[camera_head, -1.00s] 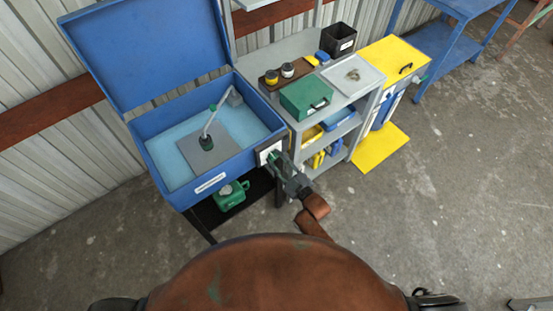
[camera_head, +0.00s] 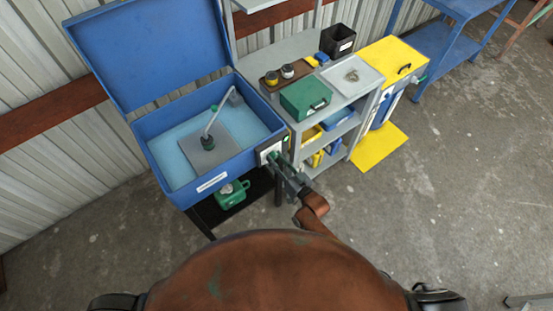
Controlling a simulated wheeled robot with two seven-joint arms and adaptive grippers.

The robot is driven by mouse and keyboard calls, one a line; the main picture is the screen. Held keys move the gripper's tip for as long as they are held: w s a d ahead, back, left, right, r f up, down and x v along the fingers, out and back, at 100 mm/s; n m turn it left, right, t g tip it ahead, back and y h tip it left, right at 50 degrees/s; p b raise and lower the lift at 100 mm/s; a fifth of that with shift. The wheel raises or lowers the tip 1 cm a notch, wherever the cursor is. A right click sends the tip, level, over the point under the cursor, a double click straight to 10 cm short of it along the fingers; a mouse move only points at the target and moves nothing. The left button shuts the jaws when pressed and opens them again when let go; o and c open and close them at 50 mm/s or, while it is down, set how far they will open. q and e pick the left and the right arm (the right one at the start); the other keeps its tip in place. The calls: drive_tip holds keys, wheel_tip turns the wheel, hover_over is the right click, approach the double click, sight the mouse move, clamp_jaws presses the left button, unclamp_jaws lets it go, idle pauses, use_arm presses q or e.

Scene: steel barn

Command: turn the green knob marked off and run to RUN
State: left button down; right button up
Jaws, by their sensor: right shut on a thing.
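The green knob (camera_head: 273,156) sits on a white plate (camera_head: 265,149) at the right end of the blue parts washer's front. My right gripper (camera_head: 277,160) is at the plate, shut on the knob, with its arm coming up from below right. The fingers cover most of the knob, and its markings and pointer cannot be read. A small bright green spot (camera_head: 286,139) shows beside the plate's upper right. My left gripper is out of view.
The blue washer basin (camera_head: 176,196) has its lid (camera_head: 150,50) raised and a spout inside. A grey shelf cart with a green case (camera_head: 305,98) stands close to the right. A green can (camera_head: 232,194) sits under the basin.

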drive_tip(key=shift+f+m, duration=0.1)
drive_tip(key=shift+m, duration=0.5)
drive_tip(key=o, duration=1.1)
drive_tip(key=shift+o, duration=0.2)
drive_tip(key=v, duration=1.2)
